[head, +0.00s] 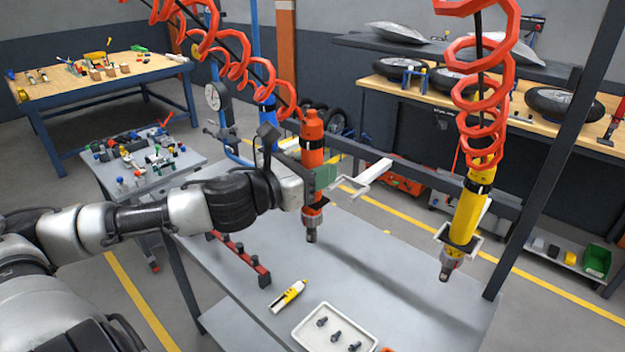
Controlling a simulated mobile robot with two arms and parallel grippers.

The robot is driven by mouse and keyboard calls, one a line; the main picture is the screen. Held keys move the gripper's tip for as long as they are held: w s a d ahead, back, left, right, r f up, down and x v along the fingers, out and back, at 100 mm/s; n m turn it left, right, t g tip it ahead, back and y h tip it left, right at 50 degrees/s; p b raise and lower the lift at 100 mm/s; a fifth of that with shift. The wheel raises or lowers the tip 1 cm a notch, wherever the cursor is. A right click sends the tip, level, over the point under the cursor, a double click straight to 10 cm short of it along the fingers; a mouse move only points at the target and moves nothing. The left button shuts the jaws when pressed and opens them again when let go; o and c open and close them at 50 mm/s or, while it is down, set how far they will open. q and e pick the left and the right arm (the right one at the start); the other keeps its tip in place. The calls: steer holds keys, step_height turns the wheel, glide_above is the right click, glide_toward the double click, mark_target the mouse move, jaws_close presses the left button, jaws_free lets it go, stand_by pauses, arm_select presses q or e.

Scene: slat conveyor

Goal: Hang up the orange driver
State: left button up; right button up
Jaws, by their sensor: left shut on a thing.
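The orange driver (312,136) is upright in the middle of the head view, its metal tip pointing down above the grey table. My left gripper (318,180) is shut around the driver's body; the fingertips are partly hidden. A pale, open-ended bracket (372,172) is just right of the driver on the dark rail (425,187) and looks empty. The driver appears beside it, not in it; their depth gap is hard to tell. A yellow driver (467,215) hangs upright in a similar holder (458,240) farther right. My right gripper is not in view.
Red coiled hoses (245,70) hang above the drivers. On the grey table (375,270) are a red rack (240,258), a yellow-and-black tool (288,296) and a white tray (312,338) with bolts. A dark post (560,150) stands at right. The table's middle is clear.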

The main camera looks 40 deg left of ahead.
arm_select(q)
steer(key=shift+w+r+p, duration=0.15)
steer(key=shift+w+p, duration=0.3)
steer(key=shift+p, duration=0.2)
steer(key=w+f+p, duration=0.1)
steer(key=w+p, duration=0.6)
steer(key=w, duration=0.3)
steer(key=shift+w+d+f, duration=0.15)
steer(key=shift+d+f, duration=0.1)
steer(key=shift+d, duration=0.2)
steer(key=shift+f+b, duration=0.45)
steer(key=shift+f, duration=0.25)
stand_by(1.3)
